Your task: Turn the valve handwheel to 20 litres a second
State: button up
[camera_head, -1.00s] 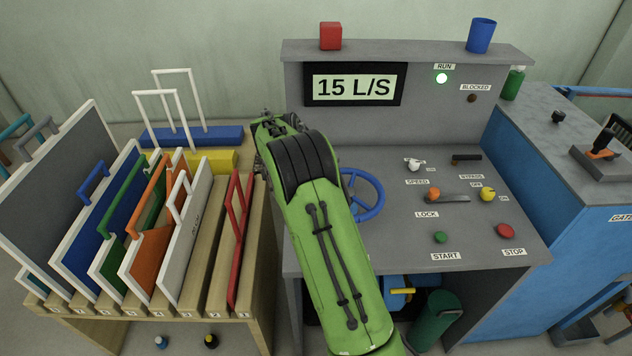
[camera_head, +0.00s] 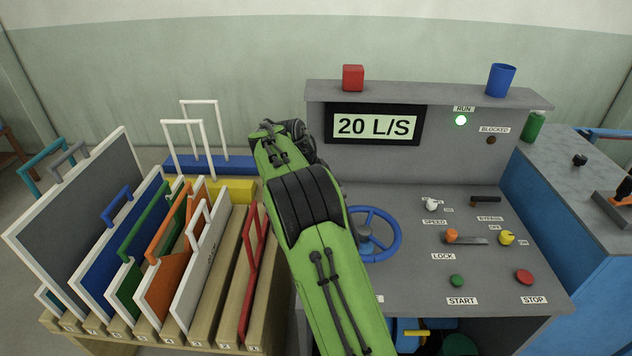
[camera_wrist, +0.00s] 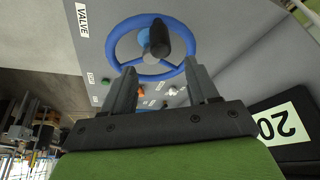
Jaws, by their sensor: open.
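The blue valve handwheel (camera_head: 389,247) lies on the grey console, partly hidden behind my green arm in the head view. In the wrist view the handwheel (camera_wrist: 118,42) shows nearly whole, with a dark knob (camera_wrist: 159,38) standing on it and a VALVE label beside it. The display (camera_head: 376,127) reads 20 L/S. My gripper (camera_wrist: 163,80) is open and empty in the wrist view, its two fingers apart and pointing toward the wheel's near rim. No contact with the wheel is visible. In the head view the fingers are hidden by my arm.
START (camera_head: 457,281) and STOP (camera_head: 524,277) buttons and several levers sit right of the wheel. A rack of upright panels (camera_head: 180,290) stands close on the left. A red block (camera_head: 353,78) and blue cup (camera_head: 500,80) stand on the console top.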

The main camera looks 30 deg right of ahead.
jog(key=p+v, duration=0.1)
jog(key=v, duration=0.5)
jog(key=s+a+r+n+t+y, duration=0.1)
jog(key=s+a+r+n+t, duration=0.15)
jog(key=s+r+n, duration=0.4)
jog(key=s+a+r+n+t+y, duration=0.1)
jog(key=s+a+r+n+y, duration=0.15)
jog(key=s, duration=0.65)
jog(key=s+a+f+n+t, duration=0.1)
jog(key=s+a+f+n, duration=0.1)
jog(key=s+a+n, duration=0.2)
jog(key=s+a+f+n+t+y, duration=0.1)
jog(key=s+a+n, duration=0.3)
jog(key=s, duration=0.7)
jog(key=shift+s+a+f+n, duration=0.3)
jog(key=shift+f+n, duration=0.3)
jog(key=shift+f, duration=0.05)
jog(key=shift+s, duration=0.1)
